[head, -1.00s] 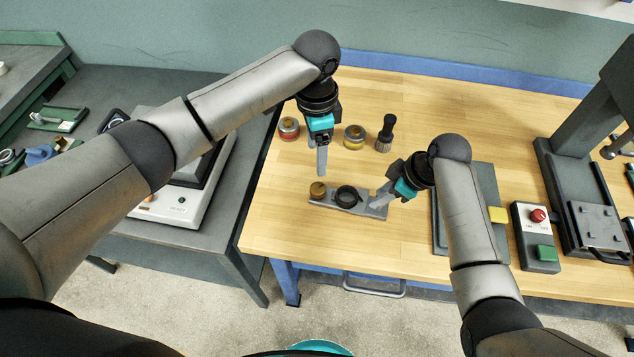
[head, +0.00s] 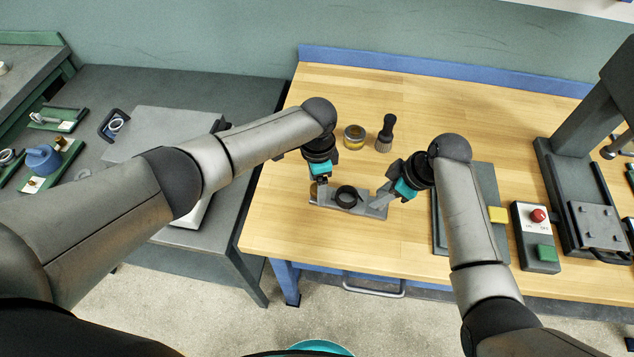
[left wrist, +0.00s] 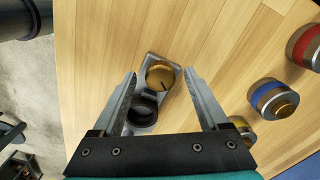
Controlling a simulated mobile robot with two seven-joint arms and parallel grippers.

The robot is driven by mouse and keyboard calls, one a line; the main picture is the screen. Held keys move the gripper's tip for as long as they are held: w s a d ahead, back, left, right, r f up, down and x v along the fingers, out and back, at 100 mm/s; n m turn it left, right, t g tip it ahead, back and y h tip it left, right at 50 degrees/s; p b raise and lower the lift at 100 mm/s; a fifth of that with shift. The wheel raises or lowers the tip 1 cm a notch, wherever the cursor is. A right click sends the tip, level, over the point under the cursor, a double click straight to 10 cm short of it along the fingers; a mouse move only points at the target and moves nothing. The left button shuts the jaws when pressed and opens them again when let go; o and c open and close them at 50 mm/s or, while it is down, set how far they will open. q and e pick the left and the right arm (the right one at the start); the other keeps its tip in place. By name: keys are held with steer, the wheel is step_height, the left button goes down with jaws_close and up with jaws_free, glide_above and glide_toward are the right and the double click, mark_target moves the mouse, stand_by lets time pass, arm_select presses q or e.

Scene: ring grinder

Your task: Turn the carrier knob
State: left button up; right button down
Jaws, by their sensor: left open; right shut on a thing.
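The carrier is a grey bar (head: 372,210) on the wooden bench, with a dark ring (head: 347,195) standing on its middle. Its round brass knob (left wrist: 161,74) is at the left end, with a dark mark on its top. In the head view my left gripper mostly hides the knob. My left gripper (head: 321,198) is open, pointing down over the knob. In the left wrist view its fingers stand apart on either side of the knob, with gaps; contact cannot be told. My right gripper (head: 382,201) is shut on the carrier's right end.
A yellow-banded jar (head: 354,137) and a dark brush (head: 386,133) stand behind the carrier. Jars with blue (left wrist: 271,97) and red (left wrist: 305,46) bands show in the left wrist view. A control box (head: 536,238) and a press (head: 585,215) are at right.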

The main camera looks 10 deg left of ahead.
arm_select(q)
jaws_close()
stand_by(0.7)
